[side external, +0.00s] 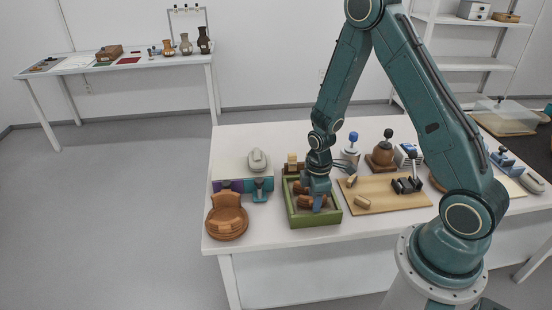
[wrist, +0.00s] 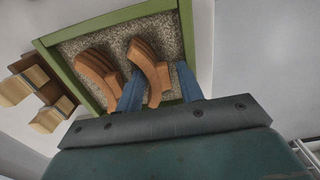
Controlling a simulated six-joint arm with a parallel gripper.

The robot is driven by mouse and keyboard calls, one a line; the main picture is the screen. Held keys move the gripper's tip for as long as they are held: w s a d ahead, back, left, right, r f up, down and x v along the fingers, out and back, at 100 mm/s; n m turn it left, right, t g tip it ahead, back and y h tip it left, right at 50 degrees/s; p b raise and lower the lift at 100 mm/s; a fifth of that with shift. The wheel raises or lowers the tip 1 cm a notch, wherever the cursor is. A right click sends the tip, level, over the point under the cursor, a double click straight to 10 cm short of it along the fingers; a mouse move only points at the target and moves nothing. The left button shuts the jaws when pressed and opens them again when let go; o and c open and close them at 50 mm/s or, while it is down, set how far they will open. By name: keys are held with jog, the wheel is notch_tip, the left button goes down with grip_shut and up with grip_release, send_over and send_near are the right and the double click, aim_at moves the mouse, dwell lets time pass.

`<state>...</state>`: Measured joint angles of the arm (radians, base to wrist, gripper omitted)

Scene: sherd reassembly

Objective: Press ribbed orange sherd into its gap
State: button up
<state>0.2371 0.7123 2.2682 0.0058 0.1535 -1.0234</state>
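A green-rimmed tray (side external: 316,222) with a speckled bed holds two ribbed orange-brown curved sherds; I cannot tell which one the task means. In the wrist view, one sherd (wrist: 150,66) lies between the blue fingers of my gripper (wrist: 160,68). The other sherd (wrist: 95,72) lies to the left, outside the fingers. My gripper (side external: 318,203) is low in the tray, with fingers apart and a visible space between the right finger and the sherd. An orange-brown ribbed vessel (side external: 227,222) stands left of the tray, with part of its wall rising at the back. Its gap is not clear.
A wooden board (side external: 385,198) with pale blocks and a black holder lies right of the tray.

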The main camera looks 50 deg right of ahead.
aim_at(309, 199)
jog(key=c, duration=0.7)
jog(key=shift+r, duration=0.2)
jog(key=shift+r, duration=3.3)
jog(key=shift+w, duration=0.1)
jog(key=shift+w+a+n, duration=0.45)
jog(key=shift+w+n, duration=0.2)
jog(key=shift+n, duration=0.15)
jog(key=w+a+n, duration=0.3)
jog(key=a+n, duration=0.1)
jog(key=n, duration=0.1)
jog(key=w+a+r+n, duration=0.1)
jog(key=w+a+n, duration=0.3)
jog(key=n, duration=0.1)
jog(key=w+a+n, duration=0.3)
jog(key=a+n, duration=0.1)
jog(key=n, duration=0.2)
jog(key=shift+w+r, duration=0.2)
jog(key=shift+w, duration=0.15)
